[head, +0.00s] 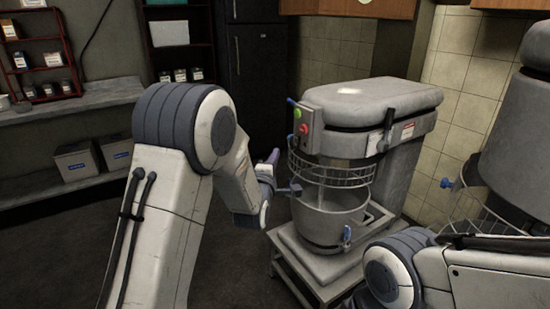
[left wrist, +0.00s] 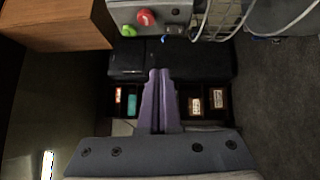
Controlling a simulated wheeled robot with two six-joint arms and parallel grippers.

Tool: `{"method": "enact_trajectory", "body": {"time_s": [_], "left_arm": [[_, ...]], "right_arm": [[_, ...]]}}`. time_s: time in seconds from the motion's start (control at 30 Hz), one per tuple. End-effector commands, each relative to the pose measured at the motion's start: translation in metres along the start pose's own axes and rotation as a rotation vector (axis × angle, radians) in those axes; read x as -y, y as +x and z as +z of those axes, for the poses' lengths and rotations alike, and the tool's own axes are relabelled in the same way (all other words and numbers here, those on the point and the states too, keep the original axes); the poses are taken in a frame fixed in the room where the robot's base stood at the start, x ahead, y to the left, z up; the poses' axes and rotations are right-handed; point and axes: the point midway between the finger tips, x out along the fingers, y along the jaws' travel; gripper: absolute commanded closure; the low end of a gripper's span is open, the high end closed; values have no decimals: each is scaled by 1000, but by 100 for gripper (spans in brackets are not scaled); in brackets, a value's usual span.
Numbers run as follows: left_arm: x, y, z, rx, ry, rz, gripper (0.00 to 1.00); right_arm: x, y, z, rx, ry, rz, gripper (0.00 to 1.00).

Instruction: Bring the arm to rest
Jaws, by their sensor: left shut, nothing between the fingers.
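My left arm comes in from the left and bends at its elbow in the middle of the head view. My left gripper (head: 273,157) is beside the bowl of the grey mixer, to its left, and seems apart from it. In the left wrist view its purple fingers (left wrist: 159,98) lie together, shut and empty. Part of my right arm shows at the lower right of the head view. Its gripper is out of sight.
A grey mixer (head: 385,100) with a wire guard and bowl (head: 330,215) stands on a low metal stand. A second mixer (head: 525,150) is at the right edge. A dark fridge (head: 262,75) and shelves (head: 85,95) stand behind. The floor at left is clear.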

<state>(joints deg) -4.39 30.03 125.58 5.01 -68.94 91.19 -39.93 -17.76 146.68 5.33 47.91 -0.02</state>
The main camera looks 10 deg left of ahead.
Motion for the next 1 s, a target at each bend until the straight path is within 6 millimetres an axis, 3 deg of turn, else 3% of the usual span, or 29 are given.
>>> {"method": "enact_trajectory", "body": {"time_s": [0.17, 0.27, 0.37, 0.47, 0.57, 0.7, 0.83, 1.0], "left_arm": [[0, 0, 1, 2, 4, -4, 100], [3, -4, 12, 22, 45, -47, 100], [11, -17, 40, 82, 158, -155, 100], [24, -46, 76, 195, 341, -310, 100], [40, -91, 109, 352, 552, -464, 100], [59, -170, 140, 628, 851, -638, 100], [70, -252, 150, 923, 1113, -748, 100], [73, -341, 140, 1277, 1367, -815, 100]], "right_arm": [[0, 0, 0, 0, 0, 0, 50], [0, 0, 0, 0, 0, 0, 50], [0, 0, 0, 0, 0, 0, 50], [0, 0, 0, 0, 0, 0, 50], [0, 0, 0, 0, 0, 0, 50], [0, 0, 0, 0, 0, 0, 50], [0, 0, 0, 0, 0, 0, 50], [0, 0, 0, 0, 0, 0, 50]]}}
